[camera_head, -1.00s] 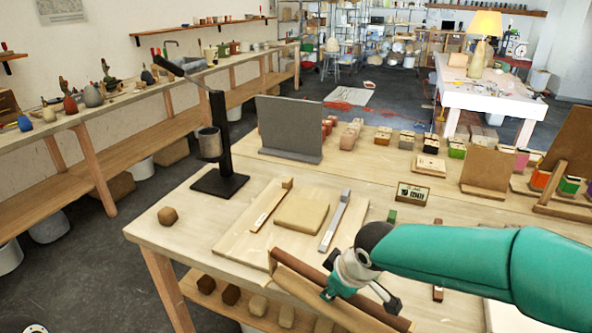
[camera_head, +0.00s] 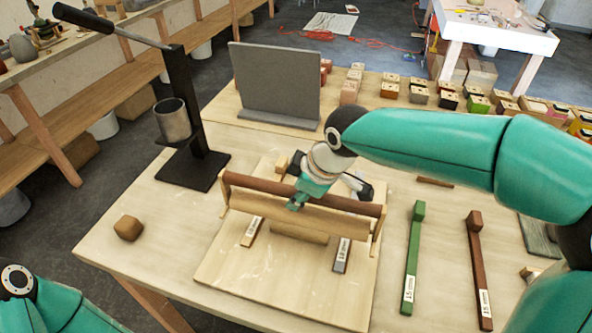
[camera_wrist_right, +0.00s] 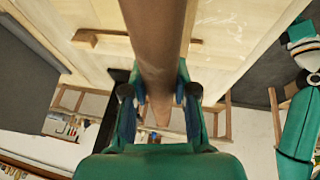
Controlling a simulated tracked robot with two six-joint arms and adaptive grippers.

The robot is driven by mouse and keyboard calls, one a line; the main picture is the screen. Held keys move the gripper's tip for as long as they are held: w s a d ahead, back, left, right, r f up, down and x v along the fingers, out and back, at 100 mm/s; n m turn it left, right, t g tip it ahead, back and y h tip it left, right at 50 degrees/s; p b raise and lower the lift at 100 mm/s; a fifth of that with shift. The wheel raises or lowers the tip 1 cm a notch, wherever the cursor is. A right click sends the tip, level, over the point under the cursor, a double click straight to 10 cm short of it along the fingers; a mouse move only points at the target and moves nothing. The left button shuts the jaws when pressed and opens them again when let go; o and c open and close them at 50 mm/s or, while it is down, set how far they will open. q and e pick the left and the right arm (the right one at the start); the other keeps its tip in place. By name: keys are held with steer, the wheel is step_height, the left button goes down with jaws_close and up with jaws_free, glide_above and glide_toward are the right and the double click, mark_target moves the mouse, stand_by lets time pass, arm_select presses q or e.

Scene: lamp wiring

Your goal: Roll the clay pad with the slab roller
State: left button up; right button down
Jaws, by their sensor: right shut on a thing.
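My right gripper (camera_head: 300,199) is shut on the dark brown bar of the slab roller (camera_head: 250,184). In the right wrist view, the fingers (camera_wrist_right: 158,105) sit on both sides of the brown bar (camera_wrist_right: 150,30). The roller's pale wooden cylinder lies across the board (camera_head: 225,268). The clay pad (camera_head: 300,235) is mostly hidden under the roller, with only its near edge showing. A wooden strip (camera_head: 252,231) lies left of the pad and a grey strip (camera_head: 341,257) right of it. I cannot tell whether the cylinder touches the pad. My left gripper is out of view.
A black lever stand with a metal cup (camera_head: 172,120) stands at the left of the table. A grey upright panel (camera_head: 275,85) is behind. A clay lump (camera_head: 128,228) sits at the left. Green (camera_head: 411,260) and brown (camera_head: 478,270) strips lie right of the board.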

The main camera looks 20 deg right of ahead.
steer(key=shift+w, duration=0.3)
steer(key=shift+w+a, duration=0.1)
steer(key=shift+d+f+b, duration=0.2)
steer(key=shift+f+b, duration=1.35)
steer(key=shift+f, duration=0.5)
steer(key=shift+s+f+b, duration=0.2)
steer(key=shift+f+b, duration=0.2)
steer(key=shift+b, duration=0.1)
